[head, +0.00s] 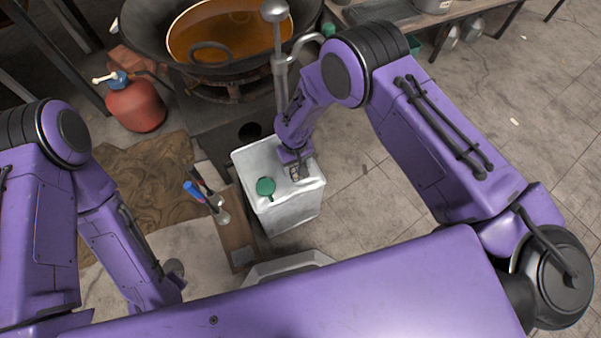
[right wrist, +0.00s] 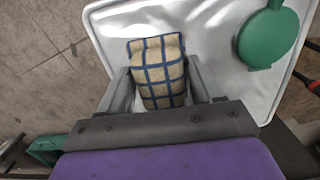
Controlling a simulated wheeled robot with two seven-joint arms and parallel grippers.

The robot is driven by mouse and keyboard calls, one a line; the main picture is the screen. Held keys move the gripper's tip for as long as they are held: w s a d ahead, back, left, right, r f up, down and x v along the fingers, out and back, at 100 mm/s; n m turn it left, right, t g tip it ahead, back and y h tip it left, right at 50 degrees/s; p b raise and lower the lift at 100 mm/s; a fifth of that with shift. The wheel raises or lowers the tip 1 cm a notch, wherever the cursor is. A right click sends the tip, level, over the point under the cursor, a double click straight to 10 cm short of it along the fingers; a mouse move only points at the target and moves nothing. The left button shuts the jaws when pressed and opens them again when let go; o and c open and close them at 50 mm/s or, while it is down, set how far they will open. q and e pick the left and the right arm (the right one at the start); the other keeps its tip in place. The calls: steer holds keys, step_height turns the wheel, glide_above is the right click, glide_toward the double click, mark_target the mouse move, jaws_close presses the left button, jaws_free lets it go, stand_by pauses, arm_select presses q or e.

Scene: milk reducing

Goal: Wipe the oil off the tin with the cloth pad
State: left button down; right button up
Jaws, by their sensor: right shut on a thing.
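The tin (head: 283,213) is a pale, box-shaped can with a green cap (head: 265,187), standing below the wok. Its light top (right wrist: 215,20) fills much of the right wrist view, with the green cap (right wrist: 268,38) at the upper right. My right gripper (right wrist: 158,75) is shut on the cloth pad (right wrist: 158,72), which is beige with blue checks. The pad is over the tin's top; I cannot tell how firmly it touches. In the head view my right gripper (head: 297,171) is at the top's right side. No clear oil patch shows.
A large wok (head: 140,30) of brown oil stands behind the tin. A red gas bottle (head: 135,105) stands at the left. A narrow board (head: 236,235) with tools (head: 205,197) lies left of the tin.

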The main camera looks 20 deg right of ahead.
steer(key=shift+w+a+r, duration=0.15)
steer(key=shift+w, duration=0.5)
steer(key=shift+r+p, duration=0.3)
steer(key=shift+r, duration=0.05)
step_height(320, 180, up, 5)
steer(key=p, duration=0.4)
steer(key=shift+w+p, duration=0.1)
steer(key=shift+p, duration=0.25)
steer(key=shift+c, duration=0.5)
steer(key=shift+r, duration=0.2)
step_height(320, 180, up, 3)
steer(key=p, duration=0.3)
steer(key=shift+r, duration=0.1)
